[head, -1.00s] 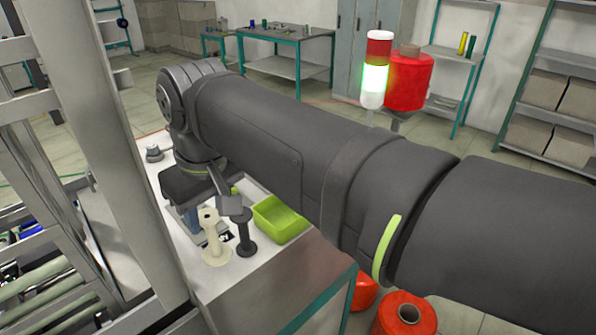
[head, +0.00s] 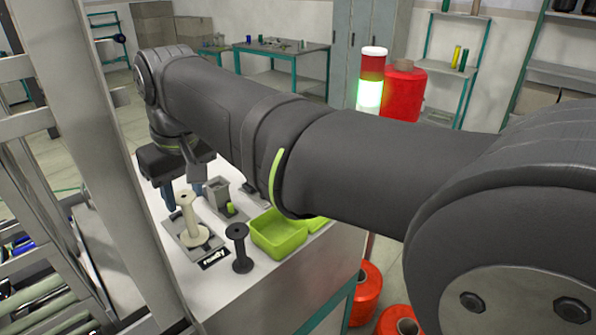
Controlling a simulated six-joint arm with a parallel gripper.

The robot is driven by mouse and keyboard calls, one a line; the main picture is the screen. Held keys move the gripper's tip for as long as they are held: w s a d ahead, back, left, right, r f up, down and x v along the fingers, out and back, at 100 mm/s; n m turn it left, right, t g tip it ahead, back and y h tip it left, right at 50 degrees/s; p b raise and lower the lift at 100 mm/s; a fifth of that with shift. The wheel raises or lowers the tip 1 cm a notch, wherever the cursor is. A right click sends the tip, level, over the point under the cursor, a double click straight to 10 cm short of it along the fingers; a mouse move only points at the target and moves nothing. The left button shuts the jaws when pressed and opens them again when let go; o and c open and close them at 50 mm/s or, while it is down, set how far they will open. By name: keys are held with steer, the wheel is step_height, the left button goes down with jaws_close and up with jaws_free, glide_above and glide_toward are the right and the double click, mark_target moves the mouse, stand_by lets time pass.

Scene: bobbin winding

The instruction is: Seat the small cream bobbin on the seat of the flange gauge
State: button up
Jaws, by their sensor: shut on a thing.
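The small cream bobbin (head: 188,217) stands upright at or just above the flange gauge, a grey plate with a black label (head: 214,258). The bobbin's lower flange covers the seat, so I cannot tell whether it touches it or hangs slightly clear. My gripper (head: 183,191) comes from behind, with blue fingers on both sides of the bobbin's upper part, and is shut on it. The bobbin hides the contact.
A dark bobbin (head: 240,246) stands upright to the front right of the gauge. A green tray (head: 278,236) is to its right. A grey block fixture (head: 219,192) with a small green part stands behind. My arm passes above the tray.

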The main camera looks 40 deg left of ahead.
steer(key=w+a, duration=0.3)
steer(key=a, duration=0.8)
steer(key=shift+w+a+f, duration=0.1)
steer(key=shift+a+f, duration=0.05)
steer(key=shift+f, duration=2.35)
steer(key=shift+f, duration=0.45)
steer(key=o, duration=0.8)
steer(key=shift+r, duration=3.5)
